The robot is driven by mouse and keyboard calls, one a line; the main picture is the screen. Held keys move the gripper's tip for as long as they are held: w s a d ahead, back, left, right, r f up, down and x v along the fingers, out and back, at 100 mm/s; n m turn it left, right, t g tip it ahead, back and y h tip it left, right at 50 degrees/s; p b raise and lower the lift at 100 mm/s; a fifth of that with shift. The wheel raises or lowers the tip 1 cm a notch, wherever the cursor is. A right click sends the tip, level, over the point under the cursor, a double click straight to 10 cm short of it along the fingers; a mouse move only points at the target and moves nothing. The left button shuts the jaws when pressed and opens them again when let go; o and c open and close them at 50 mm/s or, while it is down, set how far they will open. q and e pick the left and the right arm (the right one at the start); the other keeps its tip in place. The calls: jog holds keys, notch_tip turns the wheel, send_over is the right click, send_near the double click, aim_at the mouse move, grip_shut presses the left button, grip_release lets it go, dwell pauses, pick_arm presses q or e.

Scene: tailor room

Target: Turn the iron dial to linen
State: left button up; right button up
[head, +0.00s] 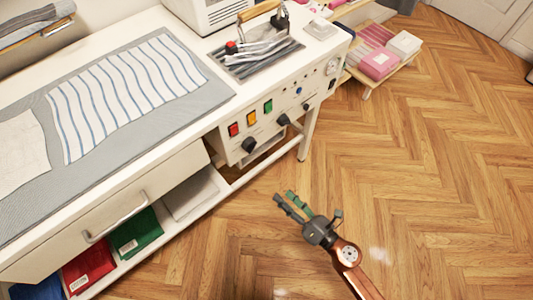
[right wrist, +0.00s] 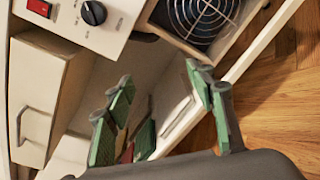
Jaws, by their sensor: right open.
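The control panel (head: 268,122) on the front of the ironing table carries several black dials. One dial (head: 248,145) sits below the red switch, another (head: 283,119) is farther right, and a third lies near the gauge. I cannot read any label, so which one is the iron dial is unclear. The right wrist view shows a black dial (right wrist: 93,13) with a white pointer mark beside a red switch. My right gripper (head: 284,197) is open and empty, over the floor in front of the panel and apart from it. My left gripper is out of view.
An iron with a wooden handle (head: 260,11) stands at the table's back. Striped cloth (head: 125,90) lies on the grey mat. A drawer (head: 110,215) and a lower shelf with folded fabrics are below. A fan grille (right wrist: 200,18) shows near my gripper.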

aim_at(250, 145)
jog(key=w+a+r+n+y+p, duration=0.1)
jog(key=w+a+r+n, duration=0.15)
jog(key=r+n, duration=0.35)
jog(key=w+a+r+n+p, duration=0.1)
jog(key=w+a+r+n, duration=0.15)
jog(key=r+n, duration=0.35)
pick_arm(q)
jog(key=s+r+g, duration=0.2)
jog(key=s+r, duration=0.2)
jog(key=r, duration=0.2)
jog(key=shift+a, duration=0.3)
pick_arm(e)
jog(key=w+a+r, duration=0.1)
jog(key=w+a, duration=0.3)
jog(key=w, duration=0.3)
jog(key=shift+t, duration=0.3)
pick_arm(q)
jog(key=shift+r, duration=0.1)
pick_arm(e)
jog(key=shift+c, duration=0.4)
jog(key=c, duration=1.1)
jog(key=shift+m, duration=0.3)
